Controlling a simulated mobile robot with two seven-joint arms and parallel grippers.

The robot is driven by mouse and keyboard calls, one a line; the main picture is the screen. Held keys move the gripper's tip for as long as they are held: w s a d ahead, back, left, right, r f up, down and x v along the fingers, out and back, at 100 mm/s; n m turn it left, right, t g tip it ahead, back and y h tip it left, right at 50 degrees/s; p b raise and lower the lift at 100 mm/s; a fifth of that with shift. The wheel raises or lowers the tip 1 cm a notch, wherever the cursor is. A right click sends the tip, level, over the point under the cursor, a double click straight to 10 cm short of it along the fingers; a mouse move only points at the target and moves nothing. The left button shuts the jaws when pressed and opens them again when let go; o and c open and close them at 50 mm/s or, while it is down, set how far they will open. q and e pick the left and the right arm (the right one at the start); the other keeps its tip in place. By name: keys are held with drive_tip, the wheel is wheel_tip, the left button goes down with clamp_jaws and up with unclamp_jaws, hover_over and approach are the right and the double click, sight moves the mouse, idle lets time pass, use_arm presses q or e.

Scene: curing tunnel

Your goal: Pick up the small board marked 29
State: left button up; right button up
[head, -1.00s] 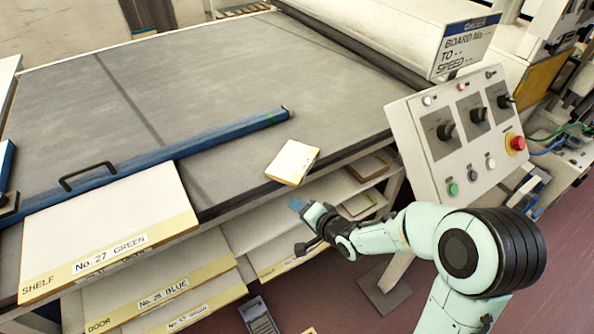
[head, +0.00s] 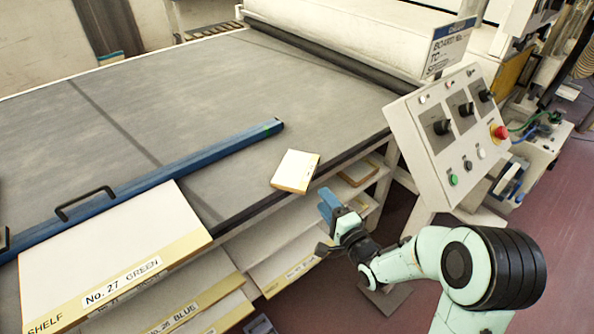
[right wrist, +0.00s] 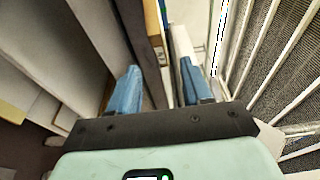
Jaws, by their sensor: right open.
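A small cream board (head: 296,171) with a yellowish edge lies at the front edge of the grey belt table, partly over its dark rim. I cannot read a number on it. My right gripper (head: 325,225) is open and empty, just below and to the right of the board, in front of the table edge and apart from it. In the right wrist view its two blue fingers (right wrist: 160,88) stand apart with nothing held between them. I cannot surely pick out the small board in that view. My left gripper is not in view.
A blue bar (head: 190,165) with a black handle lies across the belt (head: 200,90). A large board labelled No. 27 GREEN (head: 140,230) lies at the left front, with shelved boards below. A control panel (head: 452,130) with knobs and a red button stands right of the gripper.

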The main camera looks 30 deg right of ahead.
sight(309, 184)
drive_tip(key=w, duration=0.9)
drive_tip(key=shift+d+f+p, duration=0.1)
drive_tip(key=shift+d+p, duration=0.2)
drive_tip(key=shift+p, duration=0.1)
clamp_jaws()
